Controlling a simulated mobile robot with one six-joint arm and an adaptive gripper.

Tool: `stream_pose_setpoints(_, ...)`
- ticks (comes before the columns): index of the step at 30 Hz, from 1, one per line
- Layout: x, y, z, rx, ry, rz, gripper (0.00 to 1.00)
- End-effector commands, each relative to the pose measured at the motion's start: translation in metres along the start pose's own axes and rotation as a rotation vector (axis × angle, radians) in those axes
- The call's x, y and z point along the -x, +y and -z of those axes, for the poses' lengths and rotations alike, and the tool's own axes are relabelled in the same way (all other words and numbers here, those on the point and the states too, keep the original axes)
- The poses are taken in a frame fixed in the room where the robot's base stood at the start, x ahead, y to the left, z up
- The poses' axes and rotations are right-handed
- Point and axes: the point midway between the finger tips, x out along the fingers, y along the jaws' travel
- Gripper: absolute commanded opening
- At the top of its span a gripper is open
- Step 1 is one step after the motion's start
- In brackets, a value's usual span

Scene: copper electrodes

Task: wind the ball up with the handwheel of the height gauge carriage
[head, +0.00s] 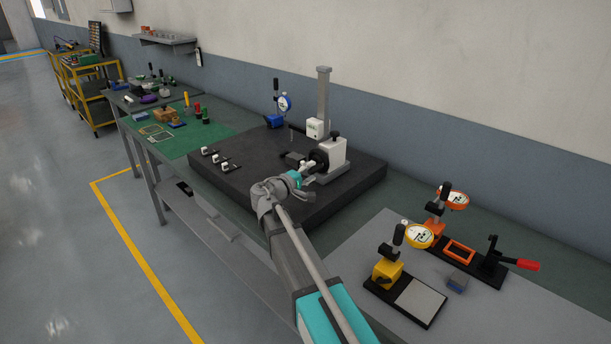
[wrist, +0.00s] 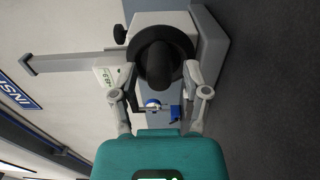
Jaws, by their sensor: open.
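The height gauge has a tall grey column (head: 324,95) and a white carriage (head: 333,151) low on it, on a dark plate. The black handwheel (head: 318,157) faces my gripper (head: 304,172). In the wrist view the handwheel (wrist: 144,41) is a thick black ring with a dark knob-like part at its middle. My gripper (wrist: 162,78) is open, with one finger on each side of the wheel's lower part in that picture. I cannot tell whether the fingers touch it. I cannot make out the ball in either view.
The dark surface plate (head: 258,150) also carries small clamp-like pieces (head: 222,160) at its left and a blue dial stand (head: 275,120) at the back. Yellow (head: 388,272) and orange (head: 436,230) dial stands are at the right. A green mat (head: 180,135) lies to the left.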

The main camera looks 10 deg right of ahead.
Motion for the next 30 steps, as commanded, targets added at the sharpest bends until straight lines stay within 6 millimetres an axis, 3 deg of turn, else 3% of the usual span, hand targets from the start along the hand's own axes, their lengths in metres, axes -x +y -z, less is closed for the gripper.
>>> stream_pose_setpoints(25, -0.0069, 0.0003, -0.0006, 0.000, 0.000, 0.000, 0.60)
stream_pose_setpoints(26, -0.0069, 0.0003, -0.0006, 0.000, 0.000, 0.000, 0.58)
stream_pose_setpoints(30, -0.0068, 0.0003, -0.0005, 0.000, 0.000, 0.000, 0.33)
